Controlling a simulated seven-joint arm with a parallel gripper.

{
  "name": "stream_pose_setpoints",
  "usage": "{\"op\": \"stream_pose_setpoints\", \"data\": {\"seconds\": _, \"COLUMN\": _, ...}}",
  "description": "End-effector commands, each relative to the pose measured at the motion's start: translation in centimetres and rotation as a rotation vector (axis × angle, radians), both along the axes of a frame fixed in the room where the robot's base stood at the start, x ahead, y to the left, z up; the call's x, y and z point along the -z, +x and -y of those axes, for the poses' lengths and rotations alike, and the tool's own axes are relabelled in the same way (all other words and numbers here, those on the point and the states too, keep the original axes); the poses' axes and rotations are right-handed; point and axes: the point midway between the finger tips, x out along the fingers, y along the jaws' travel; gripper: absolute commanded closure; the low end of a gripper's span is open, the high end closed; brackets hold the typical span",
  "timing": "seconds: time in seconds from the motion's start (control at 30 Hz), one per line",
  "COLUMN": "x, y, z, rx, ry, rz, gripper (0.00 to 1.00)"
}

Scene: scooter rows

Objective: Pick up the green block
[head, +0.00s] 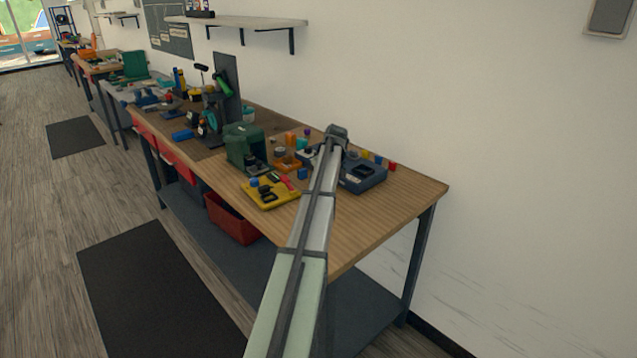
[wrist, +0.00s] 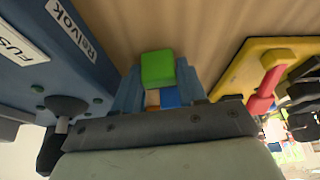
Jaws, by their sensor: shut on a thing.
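The green block (wrist: 157,69) shows in the wrist view between the blue fingers of my gripper (wrist: 158,82). My gripper is shut on it. The block stands out past the fingers against the wooden tabletop; I cannot tell whether it is clear of the wood. In the head view I cannot make out the green block, and my arm hides the fingers.
A blue device with white labels (wrist: 62,45) is close on one side of my gripper, and a yellow tray (wrist: 243,68) with a red-handled item is on the other. The head view shows the wooden bench (head: 385,215) with several small coloured blocks; its near right part is clear.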

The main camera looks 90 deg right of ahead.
Motion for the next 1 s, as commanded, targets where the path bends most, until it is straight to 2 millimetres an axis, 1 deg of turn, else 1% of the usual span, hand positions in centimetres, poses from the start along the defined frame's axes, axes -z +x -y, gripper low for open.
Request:
{"op": "stream_pose_setpoints", "data": {"seconds": 0.03, "x": 0.0, "y": 0.0, "z": 0.0, "rx": 0.000, "ry": 0.000, "rz": 0.000, "gripper": 0.68}}
{"op": "stream_pose_setpoints", "data": {"seconds": 0.27, "x": 0.0, "y": 0.0, "z": 0.0, "rx": 0.000, "ry": 0.000, "rz": 0.000, "gripper": 0.90}}
{"op": "stream_pose_setpoints", "data": {"seconds": 0.47, "x": 0.0, "y": 0.0, "z": 0.0, "rx": 0.000, "ry": 0.000, "rz": 0.000, "gripper": 0.90}}
{"op": "stream_pose_setpoints", "data": {"seconds": 0.57, "x": -0.5, "y": 0.0, "z": 0.0, "rx": 0.000, "ry": -0.001, "rz": 0.000, "gripper": 0.90}}
{"op": "stream_pose_setpoints", "data": {"seconds": 0.67, "x": -1.5, "y": 0.0, "z": 0.1, "rx": 0.000, "ry": -0.001, "rz": 0.000, "gripper": 0.90}}
{"op": "stream_pose_setpoints", "data": {"seconds": 1.0, "x": -7.3, "y": 0.0, "z": 0.1, "rx": 0.000, "ry": -0.002, "rz": -0.001, "gripper": 0.90}}
